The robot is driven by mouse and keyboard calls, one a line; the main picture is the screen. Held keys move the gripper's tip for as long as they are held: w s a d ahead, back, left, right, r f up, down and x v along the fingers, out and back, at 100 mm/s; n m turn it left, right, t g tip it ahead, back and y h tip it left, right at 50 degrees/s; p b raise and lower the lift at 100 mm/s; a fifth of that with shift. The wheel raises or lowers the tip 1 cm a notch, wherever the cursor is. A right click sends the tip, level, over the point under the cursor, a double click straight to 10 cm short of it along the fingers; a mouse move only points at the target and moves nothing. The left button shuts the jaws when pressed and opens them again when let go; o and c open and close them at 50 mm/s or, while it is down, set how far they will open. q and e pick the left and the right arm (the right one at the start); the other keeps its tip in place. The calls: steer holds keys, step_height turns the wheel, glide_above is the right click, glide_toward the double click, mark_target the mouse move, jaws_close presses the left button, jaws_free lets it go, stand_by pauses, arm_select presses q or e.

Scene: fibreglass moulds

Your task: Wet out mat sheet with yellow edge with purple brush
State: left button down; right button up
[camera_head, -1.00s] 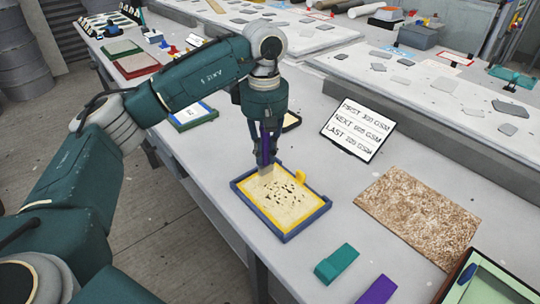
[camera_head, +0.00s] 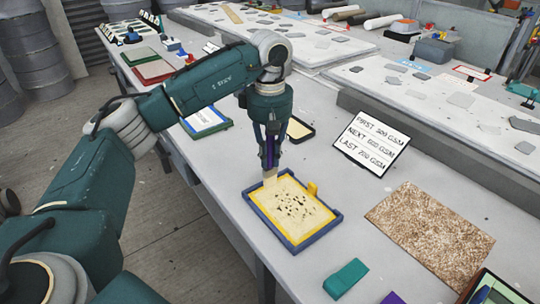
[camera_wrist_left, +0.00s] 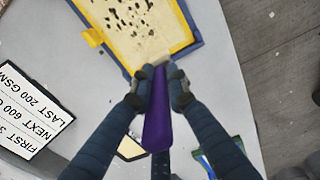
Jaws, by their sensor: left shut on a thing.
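The mat sheet with the yellow edge (camera_head: 300,222) lies in a blue-rimmed tray on the table, with dark specks over its middle; it also shows in the left wrist view (camera_wrist_left: 150,30). My left gripper (camera_head: 271,160) is above the sheet's far left edge, shut on the purple brush (camera_wrist_left: 158,118). The brush points down, and its pale bristles (camera_head: 270,178) are at the sheet's edge; I cannot tell whether they touch. My right gripper is not in view.
A sign with GSM lines (camera_head: 371,143) stands behind the tray to the right. A brown fibrous sheet (camera_head: 430,232) lies at the right. A teal block (camera_head: 346,278) and a purple block (camera_head: 393,298) lie in front. Bare table lies between them.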

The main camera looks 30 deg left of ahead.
arm_select(q)
step_height(320, 180, up, 4)
steer(key=p, duration=0.2)
steer(key=shift+p, duration=0.35)
steer(key=shift+r+p, duration=0.75)
steer(key=shift+r, duration=0.15)
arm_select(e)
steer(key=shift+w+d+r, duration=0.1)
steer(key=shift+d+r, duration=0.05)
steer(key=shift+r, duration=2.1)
arm_select(q)
steer(key=shift+r+p, duration=1.2)
steer(key=shift+r, duration=0.35)
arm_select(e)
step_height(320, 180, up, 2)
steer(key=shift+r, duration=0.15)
arm_select(q)
steer(key=shift+f, duration=0.1)
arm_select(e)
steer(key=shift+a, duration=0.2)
